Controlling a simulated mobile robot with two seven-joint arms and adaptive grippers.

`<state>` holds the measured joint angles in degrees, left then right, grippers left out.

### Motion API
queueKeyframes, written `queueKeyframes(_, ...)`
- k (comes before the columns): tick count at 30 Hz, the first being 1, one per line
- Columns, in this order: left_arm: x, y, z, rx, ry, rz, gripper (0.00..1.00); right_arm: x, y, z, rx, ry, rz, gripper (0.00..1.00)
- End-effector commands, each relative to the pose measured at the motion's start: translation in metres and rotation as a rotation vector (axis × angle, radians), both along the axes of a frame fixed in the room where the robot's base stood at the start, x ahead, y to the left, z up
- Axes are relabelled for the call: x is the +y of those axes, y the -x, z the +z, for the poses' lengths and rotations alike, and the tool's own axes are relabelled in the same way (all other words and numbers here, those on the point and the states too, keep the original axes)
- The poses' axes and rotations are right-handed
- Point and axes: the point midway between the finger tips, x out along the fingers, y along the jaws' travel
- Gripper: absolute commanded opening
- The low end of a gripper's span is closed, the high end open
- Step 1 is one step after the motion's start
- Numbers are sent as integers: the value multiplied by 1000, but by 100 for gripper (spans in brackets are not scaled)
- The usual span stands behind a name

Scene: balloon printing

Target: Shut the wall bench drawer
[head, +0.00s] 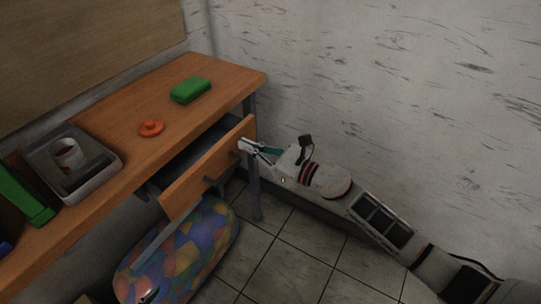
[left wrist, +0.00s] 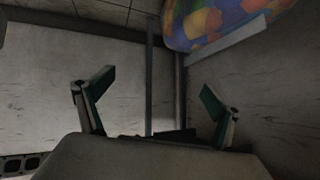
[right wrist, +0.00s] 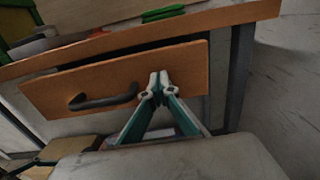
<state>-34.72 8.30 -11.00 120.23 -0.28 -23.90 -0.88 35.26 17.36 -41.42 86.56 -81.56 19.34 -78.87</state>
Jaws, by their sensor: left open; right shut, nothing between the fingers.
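The wall bench drawer (head: 212,168) is pulled out part way from under the orange-brown bench top, and its dark inside shows. Its wooden front (right wrist: 180,66) carries a dark curved handle (right wrist: 103,98). My right gripper (head: 245,146) is shut and empty. Its tips are at the drawer front, to the right of the handle; they look close to or against the wood, and I cannot tell contact for sure. My left gripper (left wrist: 155,82) is open and empty in its wrist view, facing a grey surface away from the drawer front.
On the bench top (head: 130,150) are a green block (head: 190,90), an orange ring-shaped thing (head: 151,128) and a grey tray (head: 108,166) holding a white roll. Bench legs (head: 253,190) stand near my right arm.

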Motion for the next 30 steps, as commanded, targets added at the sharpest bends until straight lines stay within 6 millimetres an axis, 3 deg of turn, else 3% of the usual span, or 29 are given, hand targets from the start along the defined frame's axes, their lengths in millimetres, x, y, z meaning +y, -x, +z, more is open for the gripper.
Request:
queueKeyframes(6, -3, -3, -2, -5, 6, -6, 92, 42, -30, -4, 4, 0, 0, 0)
queueKeyframes(12, -6, -9, 3, -23, 8, -14, 92, 62, -44, -3, 4, 0, 0, 0)
queueKeyframes(30, -5, -8, 4, -22, 9, -12, 92, 66, -49, 1, -2, -1, -1, 0)
